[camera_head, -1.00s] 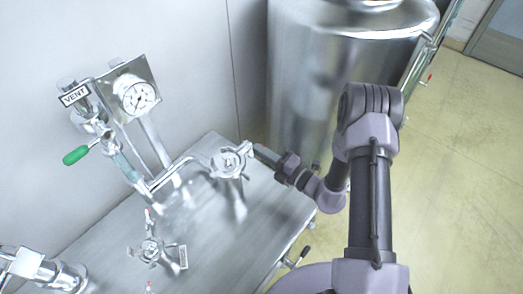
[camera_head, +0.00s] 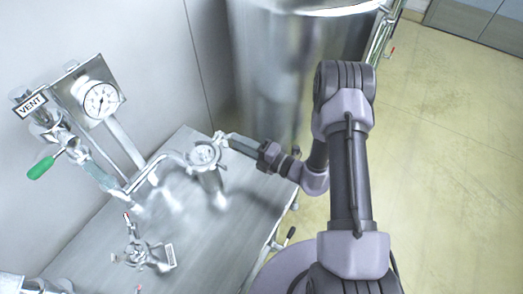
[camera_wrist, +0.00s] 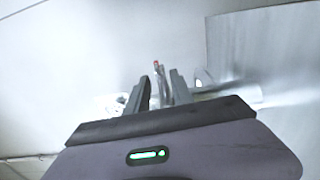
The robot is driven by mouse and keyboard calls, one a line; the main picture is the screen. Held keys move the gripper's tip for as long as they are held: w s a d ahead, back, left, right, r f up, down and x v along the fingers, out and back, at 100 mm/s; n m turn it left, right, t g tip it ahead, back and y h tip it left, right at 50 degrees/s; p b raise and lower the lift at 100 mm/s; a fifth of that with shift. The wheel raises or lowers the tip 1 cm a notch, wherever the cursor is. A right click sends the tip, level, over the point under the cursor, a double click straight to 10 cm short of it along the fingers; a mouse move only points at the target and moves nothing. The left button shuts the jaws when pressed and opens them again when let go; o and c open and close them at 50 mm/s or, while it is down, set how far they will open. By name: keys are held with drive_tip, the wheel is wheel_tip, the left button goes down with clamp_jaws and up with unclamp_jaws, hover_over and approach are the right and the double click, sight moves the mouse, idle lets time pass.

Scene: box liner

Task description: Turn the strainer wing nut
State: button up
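The strainer (camera_head: 206,158) is a shiny upright metal cylinder with a round top, on the steel bench at the end of a bent pipe. A small metal piece at the right of its top, which looks like the wing nut (camera_head: 219,137), lies at my gripper's tips. My gripper (camera_head: 228,141) reaches in from the right at the height of the strainer's top. In the wrist view my gripper (camera_wrist: 162,88) has its two dark fingers apart. Thin metal parts, one red-tipped, show between or beyond them; I cannot tell whether they touch.
A gauge panel (camera_head: 99,99), a VENT label and a green-handled valve (camera_head: 41,168) stand at the left. A smaller valve fitting (camera_head: 138,252) is on the front of the bench (camera_head: 212,240). A large steel tank (camera_head: 275,75) stands behind my arm. Floor is clear at right.

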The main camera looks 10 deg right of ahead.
drive_tip(key=v, duration=1.5)
drive_tip(key=shift+d, duration=0.2)
drive_tip(key=shift+s+r, duration=0.1)
drive_tip(key=shift+r, duration=0.05)
